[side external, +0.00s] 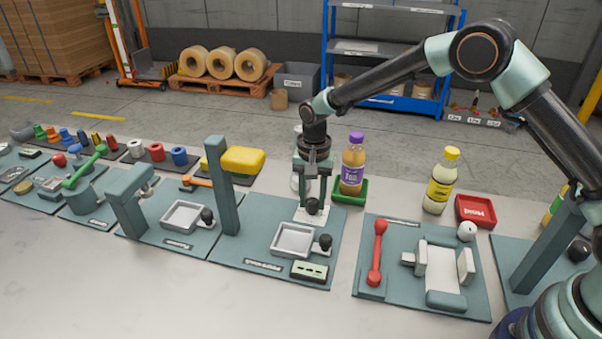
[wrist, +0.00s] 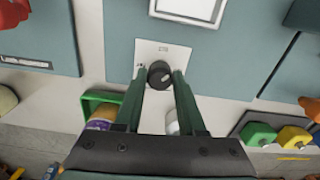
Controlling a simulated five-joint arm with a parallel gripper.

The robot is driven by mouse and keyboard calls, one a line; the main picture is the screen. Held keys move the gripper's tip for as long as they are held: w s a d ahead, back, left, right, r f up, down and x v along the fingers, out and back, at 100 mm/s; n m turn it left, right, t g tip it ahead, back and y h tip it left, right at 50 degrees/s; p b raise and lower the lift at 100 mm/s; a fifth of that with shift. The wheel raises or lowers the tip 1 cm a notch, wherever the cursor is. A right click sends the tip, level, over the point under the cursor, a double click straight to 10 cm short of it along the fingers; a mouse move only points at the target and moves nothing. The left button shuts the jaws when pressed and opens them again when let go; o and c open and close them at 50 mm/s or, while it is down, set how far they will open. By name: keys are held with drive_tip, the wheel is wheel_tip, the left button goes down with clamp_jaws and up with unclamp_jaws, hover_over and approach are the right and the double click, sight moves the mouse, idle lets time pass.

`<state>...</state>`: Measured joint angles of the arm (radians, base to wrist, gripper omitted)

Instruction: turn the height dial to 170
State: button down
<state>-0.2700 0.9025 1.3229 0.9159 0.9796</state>
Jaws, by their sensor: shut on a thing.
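The height dial is a round dark knob (wrist: 159,75) on a white plate (wrist: 150,53). It also shows in the side external view as a black knob (side external: 312,206) at the back of a teal station panel. A light pointer mark shows on the knob in the wrist view, but the scale is too small to read. My gripper (wrist: 160,73) points down at the dial, with one finger on each side, shut on it. In the side external view my gripper (side external: 312,198) stands over the plate and partly hides it.
A teal post (side external: 222,190) stands to the left. A purple-capped bottle (side external: 353,170) in a green tray (side external: 362,192) stands close behind on the right.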

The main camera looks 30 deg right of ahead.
sight(312, 200)
drive_tip(key=n, duration=0.4)
drive_tip(key=shift+n, duration=1.9)
drive_tip(key=shift+r, duration=0.1)
drive_tip(key=c, duration=0.5)
unclamp_jaws()
wheel_tip(312, 200, up, 12)
